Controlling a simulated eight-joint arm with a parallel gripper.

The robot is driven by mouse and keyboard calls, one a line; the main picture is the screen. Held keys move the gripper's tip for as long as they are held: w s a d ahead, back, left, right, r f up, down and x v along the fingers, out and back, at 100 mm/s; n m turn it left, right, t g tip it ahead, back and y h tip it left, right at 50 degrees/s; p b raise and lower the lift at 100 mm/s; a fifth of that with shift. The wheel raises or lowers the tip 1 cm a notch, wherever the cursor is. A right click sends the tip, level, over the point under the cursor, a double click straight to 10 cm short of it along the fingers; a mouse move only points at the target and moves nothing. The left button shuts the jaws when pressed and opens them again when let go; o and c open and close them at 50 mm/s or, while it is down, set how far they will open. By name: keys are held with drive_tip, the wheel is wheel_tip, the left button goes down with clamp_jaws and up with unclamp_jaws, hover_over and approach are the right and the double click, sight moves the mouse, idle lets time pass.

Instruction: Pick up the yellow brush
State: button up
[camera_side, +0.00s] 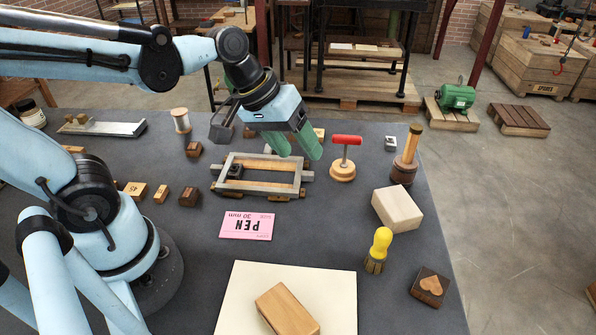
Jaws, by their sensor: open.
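The yellow brush (379,247) stands upright on the grey table at the front right, with a rounded yellow handle on top and a darker, olive-brown lower end. My gripper (296,146) is above the metal frame at the middle back of the table, up and to the left of the brush and well apart from it. Its green fingers are open, and nothing shows between them.
A pale wooden block (397,209) stands just behind the brush. A heart-marked block (430,287) lies to its right near the table edge. A cream board (237,300) bears a wooden block (287,311). A red-handled tool (344,158) and a wooden-handled stamp (406,160) stand behind.

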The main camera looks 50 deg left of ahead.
sight(380, 263)
drive_tip(key=w+d+f+n+g+h, duration=0.2)
drive_tip(key=d+n+g+h, duration=0.3)
drive_tip(key=d, duration=0.2)
drive_tip(key=w+d+f+n+g+h, duration=0.25)
drive_tip(key=d+n+g+h, duration=0.2)
drive_tip(key=d, duration=0.25)
drive_tip(key=shift+m+g, duration=0.25)
drive_tip(key=shift+g, duration=0.2)
wheel_tip(380, 263, down, 6)
drive_tip(key=shift+w+d+f, duration=0.1)
drive_tip(key=shift+w+f, duration=0.05)
drive_tip(key=shift+s+d+f, duration=0.35)
drive_tip(key=shift+d+f, duration=0.3)
drive_tip(key=shift+d, duration=0.05)
drive_tip(key=shift+x, duration=2.9)
drive_tip(key=shift+r, duration=0.1)
drive_tip(key=c, duration=1.1)
drive_tip(key=shift+r, duration=0.15)
